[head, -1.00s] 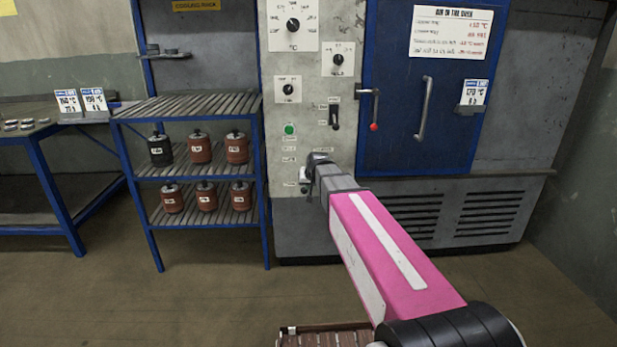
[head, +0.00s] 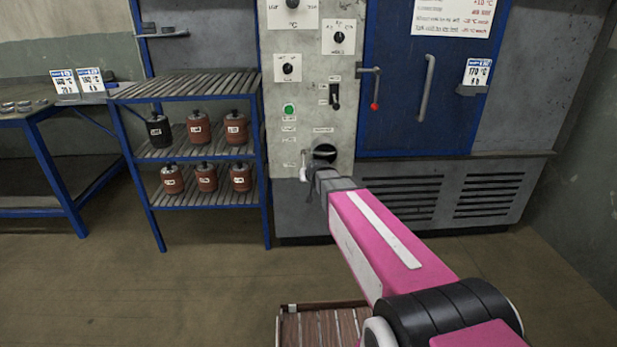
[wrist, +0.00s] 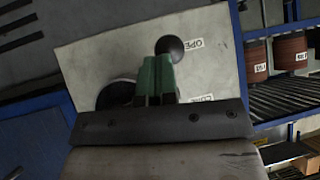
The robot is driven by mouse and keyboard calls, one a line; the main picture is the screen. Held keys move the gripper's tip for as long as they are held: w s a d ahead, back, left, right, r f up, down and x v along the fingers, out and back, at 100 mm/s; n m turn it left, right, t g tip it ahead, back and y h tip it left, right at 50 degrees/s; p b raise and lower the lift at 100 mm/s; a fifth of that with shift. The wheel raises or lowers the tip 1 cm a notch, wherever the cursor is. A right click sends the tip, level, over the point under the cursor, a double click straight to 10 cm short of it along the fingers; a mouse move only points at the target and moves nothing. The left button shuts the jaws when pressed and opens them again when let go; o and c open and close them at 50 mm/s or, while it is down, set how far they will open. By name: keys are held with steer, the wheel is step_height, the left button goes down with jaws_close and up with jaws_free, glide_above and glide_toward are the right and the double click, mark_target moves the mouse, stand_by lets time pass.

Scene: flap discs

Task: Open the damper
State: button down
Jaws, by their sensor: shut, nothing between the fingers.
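The damper control sits low on the oven's grey panel. In the head view its black round part (head: 324,152) shows just above my gripper (head: 316,172). In the wrist view a dark round disc (wrist: 115,95) is partly hidden behind the fingers, and a dark ball knob (wrist: 172,48) sits beside the OPEN label (wrist: 197,47). A second label (wrist: 198,98), partly covered, appears to read CLOSE. My gripper's green fingers (wrist: 156,75) are together and empty, in front of the panel beside the ball knob. I cannot tell whether they touch it.
Above are dials (head: 338,38), a green button (head: 289,108) and a switch (head: 335,95). The blue oven door (head: 400,115) is right, with a red-tipped latch (head: 375,90). A rack (head: 185,88) holding several canisters stands close on the left.

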stand_by(0.7)
steer(key=d+v, duration=0.1)
steer(key=v, duration=1.2)
steer(key=shift+s+d+f, duration=0.15)
steer(key=shift+s+f, duration=0.1)
steer(key=s+d+f+g+h, duration=0.1)
steer(key=s+d+f+g, duration=0.4)
steer(key=s+f, duration=0.3)
steer(key=s+d+f+g+h, duration=0.1)
steer(key=s+d+f+g, duration=0.3)
steer(key=s+f, duration=0.5)
steer(key=shift+s+d+m+g, duration=0.25)
steer(key=shift+d+m+g, duration=0.15)
steer(key=shift+g, duration=0.1)
